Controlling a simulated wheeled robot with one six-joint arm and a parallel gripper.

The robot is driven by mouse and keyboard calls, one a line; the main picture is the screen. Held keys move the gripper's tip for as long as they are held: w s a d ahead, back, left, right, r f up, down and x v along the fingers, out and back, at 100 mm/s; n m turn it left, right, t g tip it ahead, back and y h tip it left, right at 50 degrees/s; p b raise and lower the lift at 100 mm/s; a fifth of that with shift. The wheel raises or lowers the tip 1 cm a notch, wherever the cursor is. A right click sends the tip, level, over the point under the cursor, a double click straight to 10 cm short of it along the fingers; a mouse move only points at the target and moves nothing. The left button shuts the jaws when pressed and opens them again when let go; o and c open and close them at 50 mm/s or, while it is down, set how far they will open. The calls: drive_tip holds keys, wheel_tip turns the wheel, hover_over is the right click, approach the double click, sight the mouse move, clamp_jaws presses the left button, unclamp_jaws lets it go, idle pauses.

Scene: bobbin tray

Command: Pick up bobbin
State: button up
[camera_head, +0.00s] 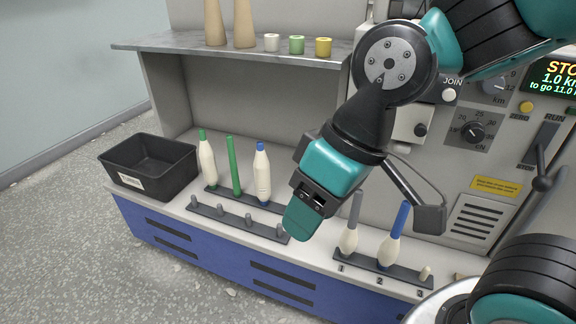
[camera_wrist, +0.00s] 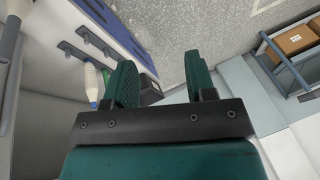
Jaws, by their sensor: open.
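Two cream-wound bobbins, one with a green tip (camera_head: 207,164) and one with a blue tip (camera_head: 262,177), stand upright on the back peg rail, with a bare green tube (camera_head: 235,168) between them. On the numbered rail at right stand a cream bobbin on a grey tube (camera_head: 350,236) and one on a blue tube (camera_head: 390,246). My gripper (camera_head: 302,217) hangs between the two groups, above the ledge. In the wrist view its fingers (camera_wrist: 160,82) are apart with nothing between them. A cream bobbin (camera_wrist: 92,83) shows left of the fingers there, partly hidden below.
A front rail (camera_head: 235,218) with bare pegs lies before the back rail. A black bin (camera_head: 150,166) sits at the ledge's left end. Cones and small spools line the shelf (camera_head: 180,43) above. A machine panel (camera_head: 490,150) stands at right. A cart with boxes (camera_wrist: 294,40) shows in the wrist view.

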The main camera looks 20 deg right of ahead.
drive_tip(key=w+d+f+m+t+h+b, duration=0.1)
drive_tip(key=w+d+f+m+t+b, duration=0.2)
drive_tip(key=w+f, duration=0.35)
drive_tip(key=w+d+f+m+t+b, duration=0.1)
drive_tip(key=w+f+m+t+b, duration=0.15)
drive_tip(key=w+f+b, duration=0.4)
drive_tip(key=t+h+b, duration=0.1)
drive_tip(key=t+b, duration=0.7)
drive_tip(key=t, duration=0.3)
approach(261, 145)
drive_tip(key=shift+n, duration=0.55)
drive_tip(key=w+p, duration=0.2)
drive_tip(key=p, duration=0.1)
drive_tip(key=w+p, duration=0.2)
drive_tip(key=p, duration=0.2)
drive_tip(key=w+a+p, duration=0.1)
drive_tip(key=w+p, duration=0.2)
drive_tip(key=shift+w+f, duration=0.1)
drive_tip(key=shift+f, duration=0.15)
drive_tip(key=shift+w+f, duration=0.1)
drive_tip(key=shift+w, duration=0.4)
drive_tip(key=w, duration=0.3)
drive_tip(key=w+b, duration=0.1)
drive_tip(key=shift+w+a, duration=0.3)
drive_tip(key=shift+a, duration=0.05)
drive_tip(key=shift+r, duration=0.2)
clamp_jaws()
